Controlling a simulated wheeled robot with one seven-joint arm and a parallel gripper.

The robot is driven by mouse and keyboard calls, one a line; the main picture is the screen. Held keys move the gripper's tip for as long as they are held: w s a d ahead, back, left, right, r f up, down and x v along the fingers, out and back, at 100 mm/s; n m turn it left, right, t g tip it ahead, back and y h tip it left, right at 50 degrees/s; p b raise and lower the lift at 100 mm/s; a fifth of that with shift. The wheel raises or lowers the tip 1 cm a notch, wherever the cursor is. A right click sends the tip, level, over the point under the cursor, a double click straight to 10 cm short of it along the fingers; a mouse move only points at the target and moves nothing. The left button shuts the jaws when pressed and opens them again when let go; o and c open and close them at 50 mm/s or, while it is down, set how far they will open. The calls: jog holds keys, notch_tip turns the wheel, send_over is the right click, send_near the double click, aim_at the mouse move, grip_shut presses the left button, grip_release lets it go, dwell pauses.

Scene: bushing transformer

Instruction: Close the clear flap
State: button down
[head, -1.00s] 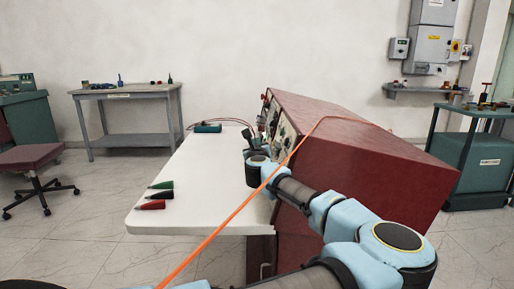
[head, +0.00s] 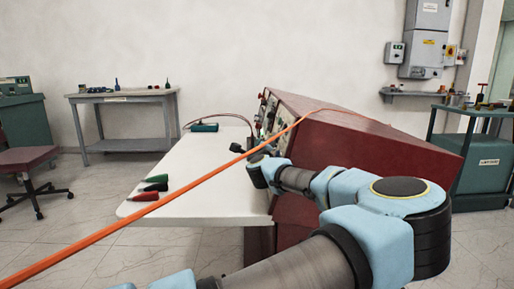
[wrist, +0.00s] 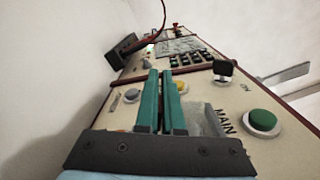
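A translucent greyish piece that looks like the clear flap (wrist: 205,119) shows in the wrist view beside the word MAIN on the cream panel (wrist: 236,108). It is partly hidden behind my fingers, and I cannot tell its angle. My gripper (wrist: 160,72) has two green fingers close together, with only a thin gap and nothing seen between them. The fingers are over the panel, just left of the flap; contact is unclear. In the head view the wrist end of my arm is beside the red console (head: 375,145), and the fingers are too small to make out.
A green button (wrist: 262,122) and a black knob (wrist: 223,68) stand out from the panel near the fingers. Coloured probes (head: 152,188) lie on the white table (head: 195,208). An orange cable (head: 150,208) crosses the head view in front of the table.

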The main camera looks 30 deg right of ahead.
jog(key=shift+f+n, duration=0.1)
jog(key=shift+n, duration=0.2)
jog(key=c, duration=1)
grip_release()
jog(key=shift+c, duration=0.2)
jog(key=shift+s, duration=0.15)
jog(key=v, duration=1)
jog(key=shift+s+b, duration=0.25)
jog(key=shift+b, duration=0.2)
jog(key=shift+a, duration=0.15)
